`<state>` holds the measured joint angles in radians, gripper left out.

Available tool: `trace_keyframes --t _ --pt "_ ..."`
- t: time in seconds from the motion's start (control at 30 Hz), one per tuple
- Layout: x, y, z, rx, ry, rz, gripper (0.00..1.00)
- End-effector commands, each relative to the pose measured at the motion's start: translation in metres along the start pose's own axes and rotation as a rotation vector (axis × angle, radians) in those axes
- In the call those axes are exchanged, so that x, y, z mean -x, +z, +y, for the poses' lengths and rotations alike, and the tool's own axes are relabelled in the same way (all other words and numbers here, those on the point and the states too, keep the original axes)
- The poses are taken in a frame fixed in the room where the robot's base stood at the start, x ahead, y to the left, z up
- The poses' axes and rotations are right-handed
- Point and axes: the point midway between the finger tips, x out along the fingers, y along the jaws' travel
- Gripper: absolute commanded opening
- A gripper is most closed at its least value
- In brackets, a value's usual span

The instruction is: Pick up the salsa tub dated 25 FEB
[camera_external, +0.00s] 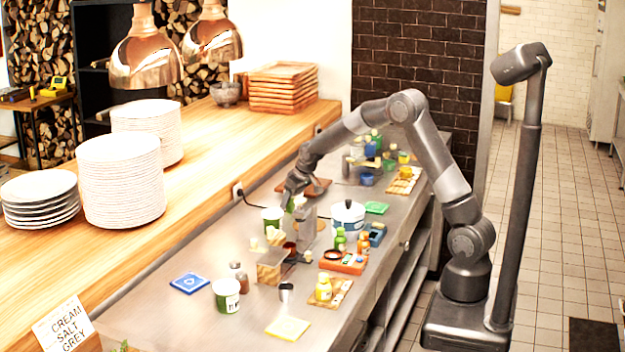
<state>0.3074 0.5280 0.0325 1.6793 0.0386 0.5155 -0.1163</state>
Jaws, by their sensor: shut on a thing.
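My gripper (292,203) reaches down over the steel counter from the right. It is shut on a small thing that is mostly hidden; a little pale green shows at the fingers. A white tub with a green label (227,297) stands upright at the front left of the counter, apart from my gripper. Another green and white tub (271,217) stands just left of and below my gripper. The dates on the tubs are too small to read, so I cannot tell which is 25 FEB.
A blue square (189,283) and a yellow square (288,328) lie flat.

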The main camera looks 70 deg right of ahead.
Motion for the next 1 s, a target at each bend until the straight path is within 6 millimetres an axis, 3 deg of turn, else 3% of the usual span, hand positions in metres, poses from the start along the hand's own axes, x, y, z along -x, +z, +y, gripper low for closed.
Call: trace_keyframes --t 0.3,0.57,0.87,1.0 --pt "0.001 0.000 0.000 0.000 0.000 0.001 0.31" --pt "0.003 -0.002 0.000 0.000 0.000 0.002 0.30" --pt "0.037 -0.017 0.000 0.001 0.000 0.006 0.30" --pt "0.060 -0.010 0.025 -0.005 0.003 0.004 0.30"
